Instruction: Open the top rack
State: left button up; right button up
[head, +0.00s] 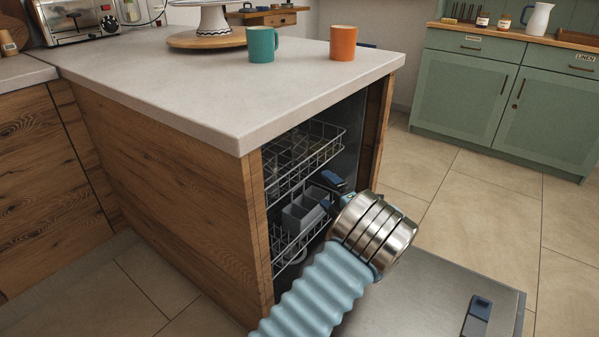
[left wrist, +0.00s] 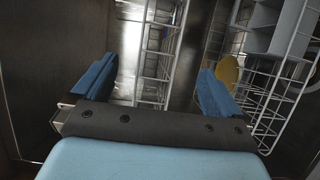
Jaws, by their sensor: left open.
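The top rack (head: 300,155) is a wire basket inside the open dishwasher under the counter, and it sits back inside the cavity. My left gripper (head: 332,190) is at the dishwasher opening, just below and right of the top rack's front in the head view. Its wrist partly hides the lower part of the opening. In the left wrist view the two blue fingers (left wrist: 155,88) are apart. White rack wires (left wrist: 160,50) show beyond and between them; I cannot tell whether they touch. My right gripper is not in view.
The lower rack (head: 285,245) holds a grey cutlery basket (head: 304,210). The dishwasher door (head: 430,290) is folded down, with a dispenser (head: 477,315) on it. A teal mug (head: 262,45) and an orange mug (head: 343,43) stand on the counter (head: 200,85). Floor at right is clear.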

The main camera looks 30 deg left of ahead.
aim_at(306, 169)
pick_arm(q)
jog(key=x, duration=0.4)
jog(key=p+x, duration=0.1)
jog(key=x, duration=0.7)
jog(key=shift+w+d+r, duration=0.1)
jog(key=shift+w, duration=0.3)
jog(key=shift+w+a, duration=0.3)
jog(key=shift+a, duration=0.35)
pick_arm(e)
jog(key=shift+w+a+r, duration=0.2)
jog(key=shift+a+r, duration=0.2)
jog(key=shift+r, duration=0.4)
